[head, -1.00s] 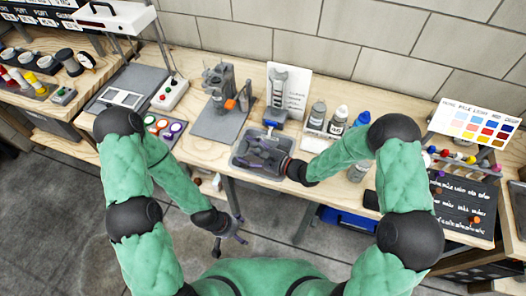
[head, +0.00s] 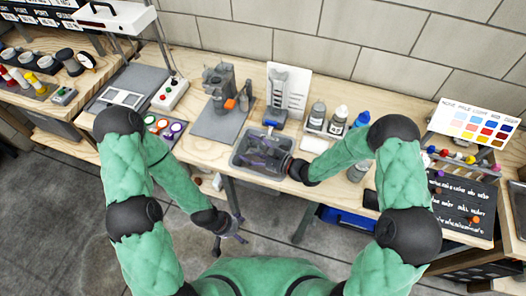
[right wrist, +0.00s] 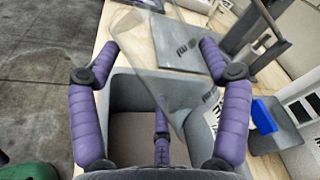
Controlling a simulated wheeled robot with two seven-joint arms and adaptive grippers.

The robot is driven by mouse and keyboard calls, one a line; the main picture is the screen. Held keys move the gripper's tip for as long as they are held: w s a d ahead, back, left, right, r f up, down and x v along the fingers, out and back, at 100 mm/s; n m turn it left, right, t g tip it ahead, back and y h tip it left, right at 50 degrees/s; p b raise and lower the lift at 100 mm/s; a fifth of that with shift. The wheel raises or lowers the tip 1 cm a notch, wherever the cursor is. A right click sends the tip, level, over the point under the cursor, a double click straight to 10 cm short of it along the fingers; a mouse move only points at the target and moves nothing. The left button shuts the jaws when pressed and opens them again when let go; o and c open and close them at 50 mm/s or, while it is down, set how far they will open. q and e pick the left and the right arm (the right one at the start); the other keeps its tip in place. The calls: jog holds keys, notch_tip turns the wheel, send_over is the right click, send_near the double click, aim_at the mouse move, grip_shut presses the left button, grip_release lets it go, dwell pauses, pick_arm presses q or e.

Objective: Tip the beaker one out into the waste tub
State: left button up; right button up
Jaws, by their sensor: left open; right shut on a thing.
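The grey waste tub (head: 236,163) stands at the table's front edge in the head view. It also fills the middle of the right wrist view (right wrist: 122,92), and its visible floor looks bare. My right gripper (head: 264,148) is over the tub, its purple fingers pointing left. In the right wrist view its fingers (right wrist: 160,62) are shut on a clear beaker (right wrist: 150,50) with dark markings. The beaker is tilted above the tub. I cannot make out any contents. My left gripper (head: 233,237) is open and empty, low in front of the table.
Behind the tub stand a grey device with a blue part (head: 271,124) and a white card. Bottles (head: 317,115) stand to the right. A grey stand with an orange part (head: 230,104) is to the left. The floor before the table is clear.

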jog(key=shift+w+d+r+m+t+y, duration=0.2)
jog(key=shift+d+m+y, duration=0.15)
jog(key=shift+m, duration=0.2)
jog(key=shift+w+d+r+m+t+y, duration=0.1)
jog(key=shift+d+r+m+y, duration=0.1)
jog(key=shift+m+y, duration=0.25)
dwell(1.7)
